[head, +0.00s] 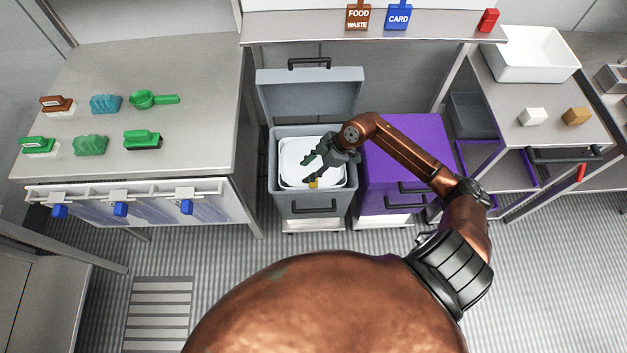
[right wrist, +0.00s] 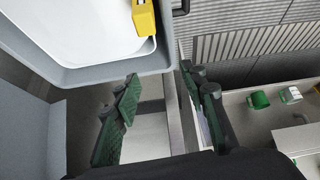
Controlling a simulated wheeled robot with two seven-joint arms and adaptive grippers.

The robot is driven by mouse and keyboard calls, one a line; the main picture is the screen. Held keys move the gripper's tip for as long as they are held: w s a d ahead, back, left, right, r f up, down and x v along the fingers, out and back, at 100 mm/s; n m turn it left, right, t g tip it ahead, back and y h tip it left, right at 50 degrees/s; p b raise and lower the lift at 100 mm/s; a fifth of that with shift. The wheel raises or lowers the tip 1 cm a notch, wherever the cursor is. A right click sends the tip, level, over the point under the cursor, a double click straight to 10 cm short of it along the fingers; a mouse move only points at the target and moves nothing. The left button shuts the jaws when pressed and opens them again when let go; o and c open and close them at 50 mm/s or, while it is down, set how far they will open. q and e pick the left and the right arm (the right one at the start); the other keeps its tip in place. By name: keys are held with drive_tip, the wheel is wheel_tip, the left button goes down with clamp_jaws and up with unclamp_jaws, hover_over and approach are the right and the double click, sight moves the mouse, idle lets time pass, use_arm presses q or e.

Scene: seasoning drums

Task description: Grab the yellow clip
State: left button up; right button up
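The yellow clip (head: 313,184) sits at the front rim of the white liner (head: 290,160) inside the open grey bin (head: 312,208). In the right wrist view the clip (right wrist: 144,17) is at the top, on the liner's edge, and partly cut off by the frame. My right gripper (head: 309,168) is over the bin in the head view, close to the clip. In the right wrist view its two dark green fingers (right wrist: 160,80) are apart with nothing between them, and the clip lies beyond the tips. My left gripper is not in view.
The grey bin's raised lid (head: 310,95) stands behind it. A closed purple bin (head: 400,190) is to the right, under my forearm. A counter (head: 200,130) with several brushes and scoops is at the left. A shelf (head: 420,28) runs above the bins.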

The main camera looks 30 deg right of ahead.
drive_tip(key=shift+m+g+h, duration=0.6)
drive_tip(key=shift+h, duration=0.3)
drive_tip(key=f+b, duration=0.1)
drive_tip(key=f, duration=0.2)
drive_tip(key=d+f, duration=0.1)
drive_tip(key=f, duration=0.2)
drive_tip(key=d+f+b, duration=0.1)
drive_tip(key=f, duration=0.2)
drive_tip(key=shift+b, duration=0.35)
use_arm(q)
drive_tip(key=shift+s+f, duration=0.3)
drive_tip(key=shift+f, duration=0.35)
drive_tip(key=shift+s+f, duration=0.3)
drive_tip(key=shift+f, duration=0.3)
use_arm(e)
drive_tip(key=shift+r, duration=0.1)
drive_tip(key=c, duration=1)
drive_tip(key=shift+r, duration=0.1)
